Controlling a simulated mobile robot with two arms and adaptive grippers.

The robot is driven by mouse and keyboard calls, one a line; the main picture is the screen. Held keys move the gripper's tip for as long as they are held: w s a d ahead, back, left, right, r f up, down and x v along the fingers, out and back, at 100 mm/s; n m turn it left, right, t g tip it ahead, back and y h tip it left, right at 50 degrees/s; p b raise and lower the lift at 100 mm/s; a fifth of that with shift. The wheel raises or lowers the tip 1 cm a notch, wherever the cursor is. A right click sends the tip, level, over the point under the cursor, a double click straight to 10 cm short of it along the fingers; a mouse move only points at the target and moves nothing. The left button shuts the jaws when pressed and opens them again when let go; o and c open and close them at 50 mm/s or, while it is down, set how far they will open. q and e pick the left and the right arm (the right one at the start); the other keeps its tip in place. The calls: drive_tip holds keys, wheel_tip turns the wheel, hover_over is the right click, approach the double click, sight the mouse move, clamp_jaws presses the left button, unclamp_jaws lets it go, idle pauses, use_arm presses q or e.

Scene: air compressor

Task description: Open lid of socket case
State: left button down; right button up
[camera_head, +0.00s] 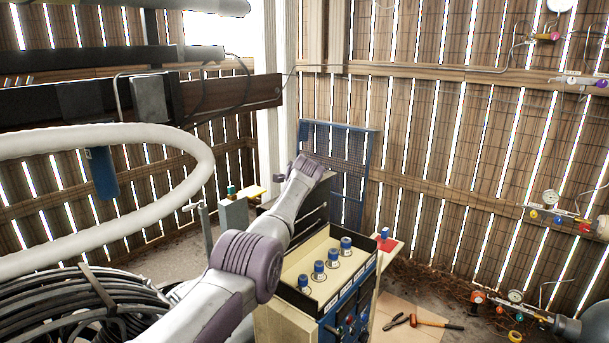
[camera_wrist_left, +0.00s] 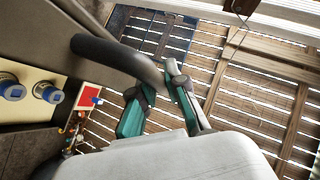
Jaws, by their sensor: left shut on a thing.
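The socket case (camera_head: 285,290) stands in the lower middle of the head view, with several blue-topped sockets (camera_head: 319,267) in its cream insert. Its dark lid (camera_head: 313,219) stands raised behind the insert, partly hidden by my left arm. In the left wrist view the grey lid (camera_wrist_left: 60,40) carries a dark curved handle (camera_wrist_left: 100,54), and the sockets (camera_wrist_left: 12,90) show at the left. My left gripper (camera_wrist_left: 158,82), with teal finger pads, is shut on the end of this handle. In the head view my left gripper (camera_head: 308,168) is at the lid's top. My right gripper is not in view.
A blue mesh rack (camera_head: 350,150) stands against the slatted wall behind the case. A red pad (camera_head: 387,243) is right of it. Pliers (camera_head: 396,321) and a hammer (camera_head: 437,323) lie on a board. Coiled black hose (camera_head: 70,310) fills the lower left.

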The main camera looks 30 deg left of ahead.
use_arm(q)
drive_tip(key=shift+r, duration=0.1)
drive_tip(key=c, duration=1.2)
unclamp_jaws()
drive_tip(key=shift+d, duration=0.1)
drive_tip(key=shift+v, duration=1.05)
drive_tip(key=v, duration=0.9)
drive_tip(key=shift+s+d+r, duration=0.1)
drive_tip(key=shift+s+d, duration=0.15)
drive_tip(key=shift+d, duration=0.1)
